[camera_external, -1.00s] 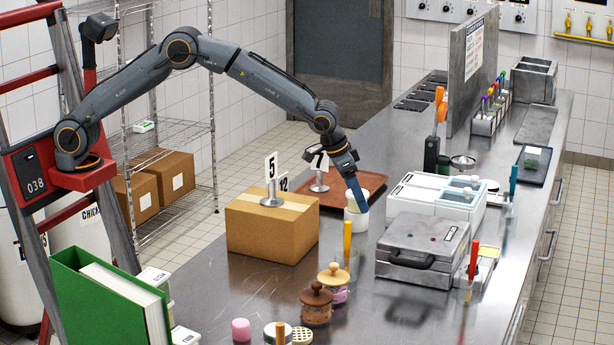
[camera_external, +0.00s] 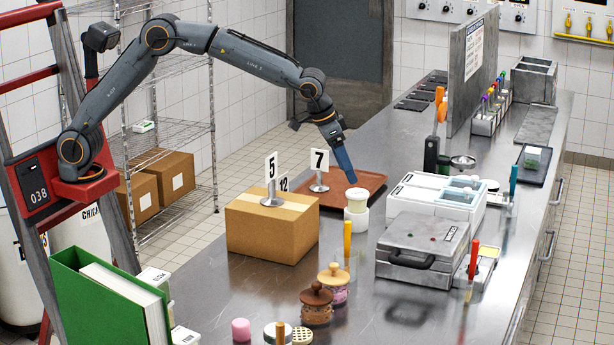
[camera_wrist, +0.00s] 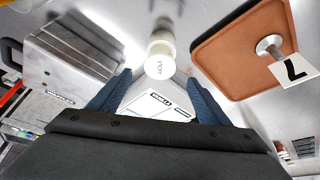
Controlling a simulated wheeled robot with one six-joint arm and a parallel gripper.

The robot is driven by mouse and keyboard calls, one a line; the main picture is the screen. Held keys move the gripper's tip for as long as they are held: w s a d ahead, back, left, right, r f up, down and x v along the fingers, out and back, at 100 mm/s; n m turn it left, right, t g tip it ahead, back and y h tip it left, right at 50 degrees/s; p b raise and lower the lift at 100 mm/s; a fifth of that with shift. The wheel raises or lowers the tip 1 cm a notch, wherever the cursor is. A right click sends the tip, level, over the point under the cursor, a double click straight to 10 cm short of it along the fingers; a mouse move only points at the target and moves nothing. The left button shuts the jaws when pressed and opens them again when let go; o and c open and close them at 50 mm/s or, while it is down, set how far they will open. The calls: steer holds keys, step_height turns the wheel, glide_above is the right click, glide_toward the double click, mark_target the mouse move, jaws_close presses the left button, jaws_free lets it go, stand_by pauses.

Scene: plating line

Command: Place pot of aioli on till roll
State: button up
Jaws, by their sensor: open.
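A brown tray (camera_external: 375,181) with a number 7 stand (camera_external: 319,170) lies behind. A cardboard box (camera_external: 272,232) is to the left, a press-like metal appliance (camera_external: 424,248) and white bins (camera_external: 437,201) to the right. An orange-handled tool (camera_external: 347,240) stands in front.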

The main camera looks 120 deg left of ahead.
steer(key=shift+b+v, duration=0.3)
steer(key=shift+v, duration=1.05)
steer(key=s+d+r+m+h+p, duration=0.1)
steer(key=s+d+r+m+p, duration=0.2)
steer(key=d, duration=0.5)
steer(key=s+d+r+m+h+p, duration=0.15)
steer(key=s+d+r, duration=0.3)
steer(key=d, duration=0.45)
steer(key=s+d+r+m+h+p, duration=0.1)
steer(key=s+d+r+m+p, duration=0.25)
steer(key=d, duration=0.45)
steer(key=s+d+f+g+b, duration=0.1)
steer(key=s+f+b, duration=0.3)
steer(key=s+f, duration=0.8)
steer(key=s+d+f+g+b, duration=0.1)
steer(key=s+f+b, duration=0.3)
steer(key=s+f, duration=0.9)
steer(key=shift+s+d+f+n+g+y, duration=0.2)
steer(key=shift+s+d+n+g+y, duration=0.15)
steer(key=shift+d, duration=0.5)
